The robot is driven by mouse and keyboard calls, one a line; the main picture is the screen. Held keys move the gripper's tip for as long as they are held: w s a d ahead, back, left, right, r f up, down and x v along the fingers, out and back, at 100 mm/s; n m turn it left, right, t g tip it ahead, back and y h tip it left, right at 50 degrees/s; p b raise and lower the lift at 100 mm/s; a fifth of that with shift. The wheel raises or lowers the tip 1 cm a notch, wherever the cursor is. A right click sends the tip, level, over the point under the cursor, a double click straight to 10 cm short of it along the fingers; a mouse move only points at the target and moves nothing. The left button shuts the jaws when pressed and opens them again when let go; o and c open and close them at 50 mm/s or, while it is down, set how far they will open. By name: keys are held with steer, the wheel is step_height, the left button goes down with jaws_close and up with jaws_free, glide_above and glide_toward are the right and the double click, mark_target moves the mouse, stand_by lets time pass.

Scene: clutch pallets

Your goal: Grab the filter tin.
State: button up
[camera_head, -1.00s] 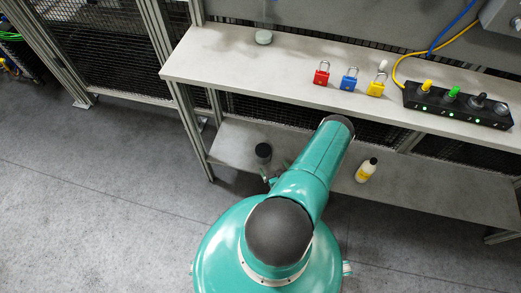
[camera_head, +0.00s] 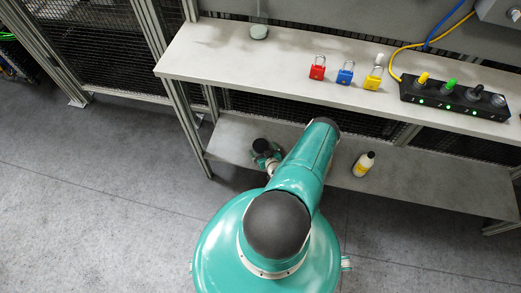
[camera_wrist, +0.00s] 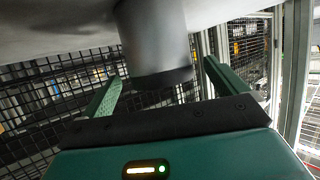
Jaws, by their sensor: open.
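The filter tin appears to be the grey cylinder with a black end band (camera_wrist: 155,45) in the wrist view. It stands against a pale surface at the top of that picture. My gripper (camera_wrist: 160,73) is open, with one green finger to each side of the tin and a visible gap on both sides. How deep the tin sits between the fingers is hard to tell. In the head view, the tin's dark round top (camera_head: 260,144) shows over the lower shelf, left of my arm. Teal parts of my gripper (camera_head: 266,155) are beside it and partly hide it.
The upper shelf (camera_head: 220,60) overhangs the lower shelf (camera_head: 400,180). It bears red (camera_head: 317,71), blue (camera_head: 345,76) and yellow (camera_head: 373,81) padlocks, a grey-green puck (camera_head: 259,32) and a black switch box (camera_head: 455,98). A yellow-labelled bottle (camera_head: 363,164) stands right of my arm.

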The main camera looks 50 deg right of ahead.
mark_target(261, 146)
steer(key=x, duration=0.3)
steer(key=shift+w, duration=0.15)
steer(key=c, duration=1.2)
steer(key=shift+d+r, duration=0.1)
steer(key=shift+r, duration=0.2)
